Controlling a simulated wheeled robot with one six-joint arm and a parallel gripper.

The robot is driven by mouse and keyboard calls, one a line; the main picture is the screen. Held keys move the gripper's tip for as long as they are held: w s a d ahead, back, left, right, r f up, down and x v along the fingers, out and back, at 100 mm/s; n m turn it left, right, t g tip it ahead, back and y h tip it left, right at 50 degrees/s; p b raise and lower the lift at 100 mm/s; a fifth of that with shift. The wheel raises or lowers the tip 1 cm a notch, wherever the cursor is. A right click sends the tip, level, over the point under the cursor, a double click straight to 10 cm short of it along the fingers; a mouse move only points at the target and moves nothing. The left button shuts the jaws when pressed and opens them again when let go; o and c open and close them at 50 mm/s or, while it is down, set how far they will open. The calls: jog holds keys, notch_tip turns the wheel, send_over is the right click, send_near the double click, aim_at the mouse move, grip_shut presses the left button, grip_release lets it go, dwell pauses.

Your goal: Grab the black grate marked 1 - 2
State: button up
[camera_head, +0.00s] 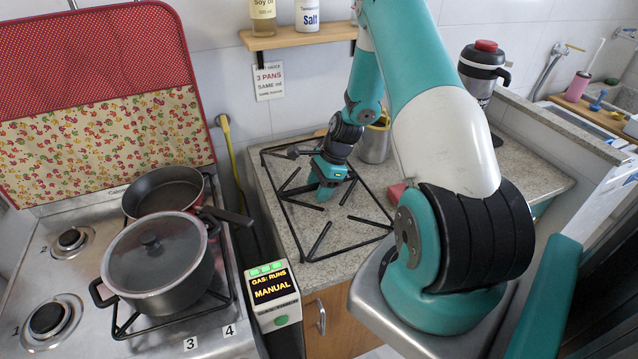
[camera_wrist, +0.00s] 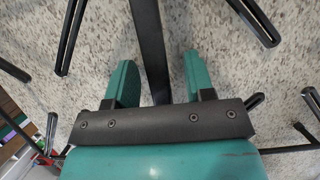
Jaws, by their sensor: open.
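A black grate (camera_head: 320,241) of thin bars lies on the speckled counter in the head view. I can read no marking on it. My gripper (camera_head: 324,191) is lowered over the grate, pointing down at its middle left part. In the wrist view the two teal fingers of my gripper (camera_wrist: 161,78) are apart. A dark bar of the grate (camera_wrist: 151,42) shows between them, with space on both sides. I cannot tell whether the fingertips touch the counter. On the stove (camera_head: 82,325), the left burners marked 1 and 2 are bare.
A lidded pot (camera_head: 158,262) and a frying pan (camera_head: 160,190) stand on the stove's right side, marked 3 and 4. A panel (camera_head: 271,290) reads "GAS: RUNS MANUAL". A metal canister (camera_head: 375,145) and a shelf (camera_head: 300,37) are behind my gripper.

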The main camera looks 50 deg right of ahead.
grip_shut()
